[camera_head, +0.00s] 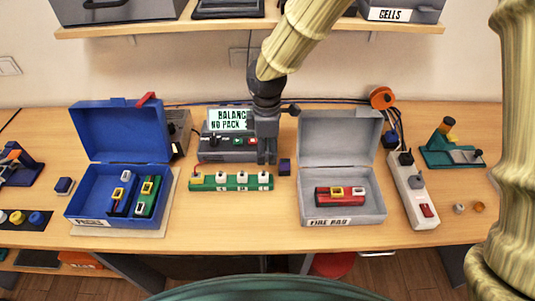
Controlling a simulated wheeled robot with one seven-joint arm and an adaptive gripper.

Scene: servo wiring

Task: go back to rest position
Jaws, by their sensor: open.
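My gripper (266,160) hangs over the middle of the workbench, fingers pointing down, open and with nothing visible between them. It is in front of the right part of a grey device (228,148) whose screen reads "BALANC NO PACK". Just below it lies a green strip (231,182) with several coloured and white blocks. A small dark blue block (285,167) stands to the right of the fingertips. My arm comes down from the upper right to the gripper.
An open blue box (92,206) with blue and green packs stands left. An open grey box (342,216), labelled "FIRE PAD", holds a red pack (341,196). A white power strip (413,190) and a green tool (453,150) are right. A shelf (220,28) hangs above.

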